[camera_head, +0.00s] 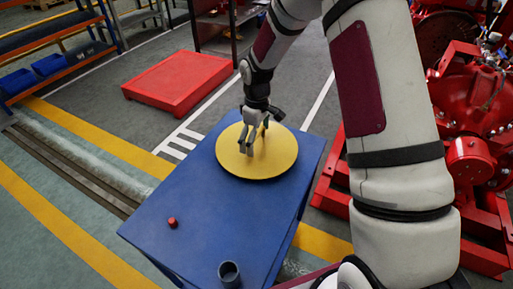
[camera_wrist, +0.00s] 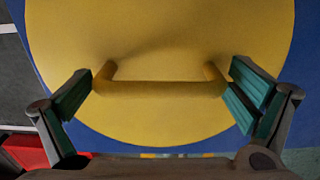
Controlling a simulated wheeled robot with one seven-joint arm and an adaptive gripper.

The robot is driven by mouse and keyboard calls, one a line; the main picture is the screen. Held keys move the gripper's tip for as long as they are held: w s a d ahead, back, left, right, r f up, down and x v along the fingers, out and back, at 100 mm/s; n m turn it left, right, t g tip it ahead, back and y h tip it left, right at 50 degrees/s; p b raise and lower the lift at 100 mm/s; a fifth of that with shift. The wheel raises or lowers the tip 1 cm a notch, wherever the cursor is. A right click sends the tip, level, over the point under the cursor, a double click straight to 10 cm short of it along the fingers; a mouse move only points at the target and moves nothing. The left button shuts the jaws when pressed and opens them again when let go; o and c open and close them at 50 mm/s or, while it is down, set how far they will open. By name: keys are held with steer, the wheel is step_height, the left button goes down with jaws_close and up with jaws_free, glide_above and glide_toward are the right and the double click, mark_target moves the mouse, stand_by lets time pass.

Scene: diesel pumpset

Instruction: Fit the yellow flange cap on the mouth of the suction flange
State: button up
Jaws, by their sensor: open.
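The yellow flange cap (camera_head: 278,158) is a large round disc lying flat on the blue table (camera_head: 205,215). In the wrist view the cap (camera_wrist: 190,40) fills most of the picture, with a yellow bar handle (camera_wrist: 160,89) across it. My gripper (camera_head: 257,148) is over the cap, pointing down. In the wrist view my gripper (camera_wrist: 162,95) is open, with one green-padded finger near each end of the handle and gaps showing at both ends. I cannot pick out the suction flange mouth for certain.
A small red piece (camera_head: 172,223) and a dark cup (camera_head: 229,273) stand on the table's near part. The red pumpset (camera_head: 470,150) stands at the right. A red platform (camera_head: 178,82) lies on the floor behind, and blue shelving (camera_head: 60,50) is at the left.

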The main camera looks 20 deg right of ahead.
steer(key=shift+f, duration=0.2)
steer(key=shift+c, duration=0.2)
steer(key=c, duration=1)
steer(key=shift+r, duration=0.1)
steer(key=shift+r, duration=0.55)
step_height(320, 180, up, 2)
steer(key=shift+r, duration=0.15)
steer(key=s, duration=0.5)
steer(key=s+r+p, duration=0.1)
steer(key=s, duration=0.4)
steer(key=s+p, duration=0.1)
steer(key=s, duration=0.5)
steer(key=shift+r, duration=0.25)
